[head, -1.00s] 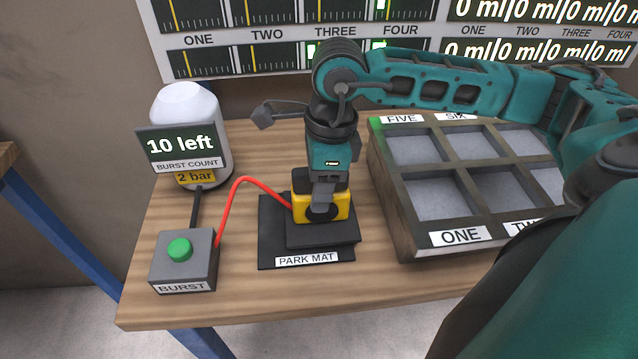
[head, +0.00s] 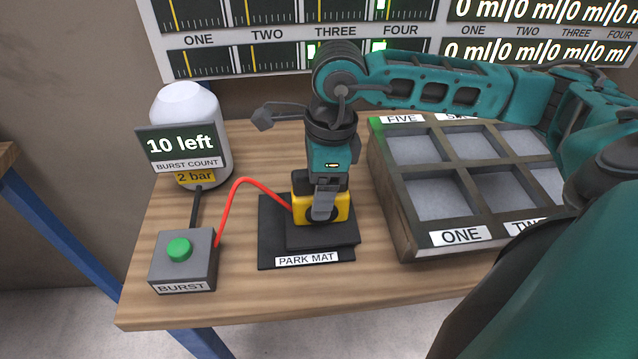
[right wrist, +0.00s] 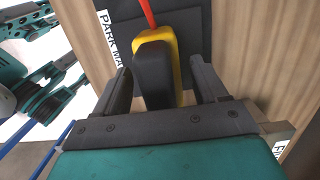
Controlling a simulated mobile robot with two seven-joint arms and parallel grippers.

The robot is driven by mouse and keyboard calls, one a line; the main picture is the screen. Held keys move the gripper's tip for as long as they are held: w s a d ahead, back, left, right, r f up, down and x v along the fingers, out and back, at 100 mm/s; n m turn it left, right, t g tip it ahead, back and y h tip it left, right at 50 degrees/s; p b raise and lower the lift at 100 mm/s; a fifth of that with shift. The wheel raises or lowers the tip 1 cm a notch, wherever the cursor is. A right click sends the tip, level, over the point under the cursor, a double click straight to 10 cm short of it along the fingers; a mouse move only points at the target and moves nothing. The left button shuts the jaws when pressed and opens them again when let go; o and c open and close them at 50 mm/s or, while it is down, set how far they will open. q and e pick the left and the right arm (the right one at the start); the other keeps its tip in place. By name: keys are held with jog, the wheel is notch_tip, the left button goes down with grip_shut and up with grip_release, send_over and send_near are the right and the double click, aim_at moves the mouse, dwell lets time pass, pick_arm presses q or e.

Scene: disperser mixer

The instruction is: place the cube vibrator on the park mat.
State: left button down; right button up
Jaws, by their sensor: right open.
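The cube vibrator (head: 341,208) is a yellow block with black parts and a red hose. It stands on the black park mat (head: 273,240), on the mat's raised part. It also shows in the right wrist view (right wrist: 172,62), its black top between the two fingers. My right gripper (head: 323,215) reaches down over the vibrator from above. In the right wrist view its fingers (right wrist: 163,88) are open, with a gap on each side of the vibrator. The vibrator's underside is hidden. My left gripper is not in view.
A grey box with a green BURST button (head: 178,249) stands left of the mat, with a white tank (head: 190,110) behind it. A compartment tray (head: 405,238) stands close on the right. The red hose (head: 230,205) arches from the box to the vibrator.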

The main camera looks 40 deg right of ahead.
jog(key=r, duration=0.4)
jog(key=d+r, duration=0.1)
jog(key=r, duration=0.7)
jog(key=shift+s+d+r+p, duration=0.1)
jog(key=shift+s+d+p, duration=0.05)
jog(key=shift+s+p, duration=0.2)
